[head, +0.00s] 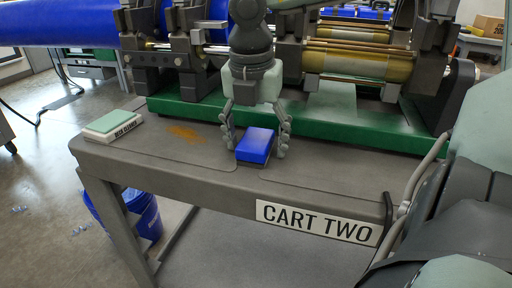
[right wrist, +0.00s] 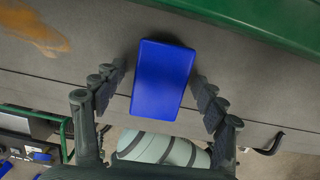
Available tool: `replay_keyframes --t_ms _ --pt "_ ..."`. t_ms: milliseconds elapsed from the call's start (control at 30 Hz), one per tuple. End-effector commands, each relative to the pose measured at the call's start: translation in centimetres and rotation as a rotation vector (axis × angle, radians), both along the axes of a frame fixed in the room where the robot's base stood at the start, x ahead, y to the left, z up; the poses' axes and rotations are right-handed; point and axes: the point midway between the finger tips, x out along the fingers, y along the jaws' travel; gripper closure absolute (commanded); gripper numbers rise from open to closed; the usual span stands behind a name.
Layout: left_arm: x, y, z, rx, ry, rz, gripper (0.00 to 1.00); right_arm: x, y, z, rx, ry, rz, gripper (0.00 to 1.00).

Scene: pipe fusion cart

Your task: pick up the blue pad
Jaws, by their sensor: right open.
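The blue pad (head: 256,146) is a small blue block lying on the grey top of the cart near its front edge. In the right wrist view the blue pad (right wrist: 162,80) lies lengthwise between the fingers. My right gripper (head: 257,150) is open, pointing down, with one finger on each side of the pad. In the right wrist view a gap shows between each finger of the right gripper (right wrist: 160,85) and the pad. My left gripper is not in view.
A green and white block (head: 112,125) sits at the cart's left corner. The fusion machine on its green base (head: 300,125) stands behind the pad. A "CART TWO" sign (head: 318,222) is on the front edge. A blue bucket (head: 125,212) stands below on the floor.

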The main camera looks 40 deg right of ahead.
Motion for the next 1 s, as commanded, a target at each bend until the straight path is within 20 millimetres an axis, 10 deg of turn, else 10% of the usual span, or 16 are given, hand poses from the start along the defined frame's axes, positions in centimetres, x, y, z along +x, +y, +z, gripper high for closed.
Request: replay_keyframes --t_ms 533,1000 --pt "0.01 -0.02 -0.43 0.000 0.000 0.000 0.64 0.00 0.00 -0.12 0.000 0.000 0.000 0.28" --pt "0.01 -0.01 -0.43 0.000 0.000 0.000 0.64 -0.01 0.00 -0.14 0.000 0.000 0.000 0.82"
